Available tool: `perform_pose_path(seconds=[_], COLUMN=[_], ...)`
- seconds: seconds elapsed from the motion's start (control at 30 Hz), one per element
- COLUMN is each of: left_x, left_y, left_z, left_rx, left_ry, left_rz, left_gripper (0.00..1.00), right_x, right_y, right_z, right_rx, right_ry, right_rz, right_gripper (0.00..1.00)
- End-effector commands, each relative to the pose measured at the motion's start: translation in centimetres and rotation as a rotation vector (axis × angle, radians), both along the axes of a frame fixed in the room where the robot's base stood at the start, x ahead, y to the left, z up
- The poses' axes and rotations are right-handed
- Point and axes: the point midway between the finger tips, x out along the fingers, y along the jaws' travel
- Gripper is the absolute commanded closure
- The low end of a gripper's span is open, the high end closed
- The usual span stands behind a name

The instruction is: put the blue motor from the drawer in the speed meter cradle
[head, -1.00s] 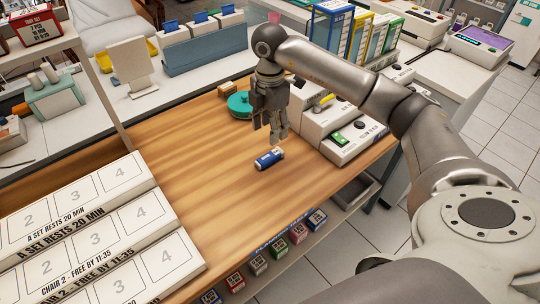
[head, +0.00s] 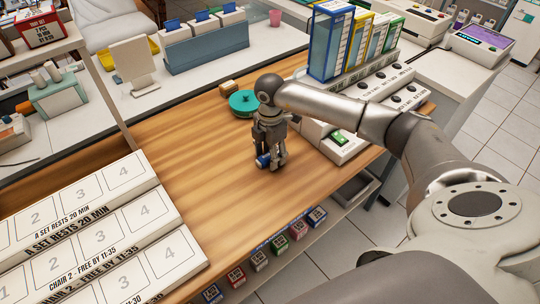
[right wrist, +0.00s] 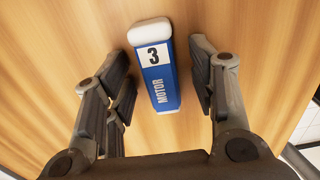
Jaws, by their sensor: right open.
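The blue motor (head: 262,160) lies on its side on the wooden table. In the right wrist view the motor (right wrist: 160,80) shows a white end cap, a "3" label and the word MOTOR. My right gripper (head: 270,165) points down over the motor and partly hides it in the head view. Its fingers are open, one on each side of the motor, with gaps between. White devices stand right of the gripper, one with a green piece (head: 338,139) on top; I cannot tell which is the speed meter cradle. My left gripper is out of view.
A teal round object (head: 243,103) and a small tan block (head: 228,87) lie behind the gripper. White numbered trays (head: 120,235) fill the left front. Several small coloured boxes (head: 259,260) line the front below the table edge. The table's middle is clear.

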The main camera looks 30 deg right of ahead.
Motion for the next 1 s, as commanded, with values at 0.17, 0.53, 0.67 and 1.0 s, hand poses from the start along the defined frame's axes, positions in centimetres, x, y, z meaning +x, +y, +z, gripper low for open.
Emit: perform_pose_path(seconds=[0.17,0.53,0.67,1.0], left_x=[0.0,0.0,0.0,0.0], left_y=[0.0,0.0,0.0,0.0], left_z=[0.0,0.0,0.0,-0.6], left_rx=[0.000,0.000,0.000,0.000], left_ry=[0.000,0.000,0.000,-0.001], left_rz=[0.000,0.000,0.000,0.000], left_gripper=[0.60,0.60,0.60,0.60], right_x=[0.0,0.0,0.0,0.1], right_y=[0.0,0.0,0.0,0.0], right_z=[0.0,0.1,0.1,1.5], right_rx=[0.000,0.000,0.000,0.000], right_ry=[-0.001,-0.001,-0.001,-0.004], right_rz=[0.000,0.000,0.000,0.001], right_gripper=[0.52,0.99,1.00,1.00])
